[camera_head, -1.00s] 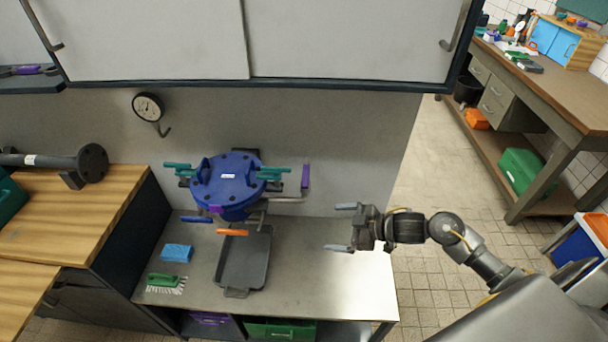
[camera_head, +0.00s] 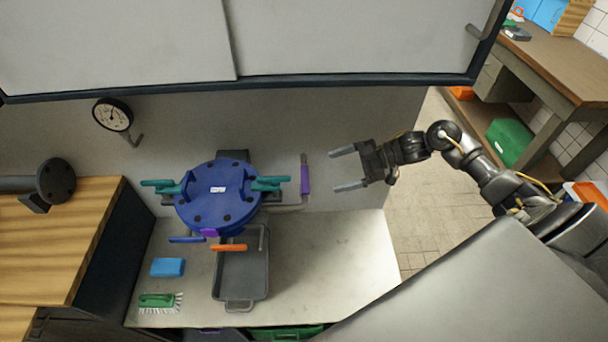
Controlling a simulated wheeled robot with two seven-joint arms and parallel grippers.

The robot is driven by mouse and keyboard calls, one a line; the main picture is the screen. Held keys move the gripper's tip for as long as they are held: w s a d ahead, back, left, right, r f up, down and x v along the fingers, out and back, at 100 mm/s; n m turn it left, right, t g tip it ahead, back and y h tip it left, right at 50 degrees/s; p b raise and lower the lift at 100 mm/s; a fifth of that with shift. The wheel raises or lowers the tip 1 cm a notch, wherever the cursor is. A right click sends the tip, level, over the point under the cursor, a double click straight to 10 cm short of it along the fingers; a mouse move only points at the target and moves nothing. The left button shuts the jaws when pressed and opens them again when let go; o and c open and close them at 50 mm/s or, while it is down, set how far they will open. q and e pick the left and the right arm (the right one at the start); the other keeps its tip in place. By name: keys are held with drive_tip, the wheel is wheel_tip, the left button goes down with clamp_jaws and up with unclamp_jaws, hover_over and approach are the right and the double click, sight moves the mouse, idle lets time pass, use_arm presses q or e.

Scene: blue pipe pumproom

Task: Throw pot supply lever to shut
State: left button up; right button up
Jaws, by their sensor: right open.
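A blue round pot (camera_head: 218,200) with a bolted lid is mounted at the wall above the metal bench. Several levers surround it: a purple one (camera_head: 305,178) standing upright on a pipe at its right, an orange one (camera_head: 229,248) and a blue one (camera_head: 186,240) at its front, and teal handles (camera_head: 270,183) at its sides. I cannot tell from a label which is the pot supply lever. My right gripper (camera_head: 341,170) is open and empty, its fingers pointing left, to the right of the purple lever and apart from it. My left gripper is not in view.
A grey tray (camera_head: 240,275) sits below the pot, with a blue sponge (camera_head: 168,267) and a green brush (camera_head: 158,301) to its left. A cabinet (camera_head: 350,40) overhangs above. A gauge (camera_head: 112,114) hangs on the wall. The bench's right part is clear.

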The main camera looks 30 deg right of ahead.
sight(305, 178)
drive_tip(key=x, duration=0.1)
drive_tip(key=p+x, duration=0.1)
drive_tip(key=x, duration=0.3)
drive_tip(key=shift+w+r+p, duration=0.1)
drive_tip(key=shift+r+p, duration=0.2)
drive_tip(key=p+x, duration=0.1)
drive_tip(key=x, duration=0.3)
drive_tip(key=shift+f, duration=0.1)
drive_tip(key=shift+a+f, duration=0.2)
drive_tip(key=shift+a, duration=0.15)
drive_tip(key=shift+w+a+f, duration=0.25)
drive_tip(key=shift+a, duration=0.1)
drive_tip(key=c, duration=0.7)
use_arm(q)
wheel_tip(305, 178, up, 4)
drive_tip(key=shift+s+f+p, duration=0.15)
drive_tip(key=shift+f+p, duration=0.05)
drive_tip(key=shift+p, duration=0.15)
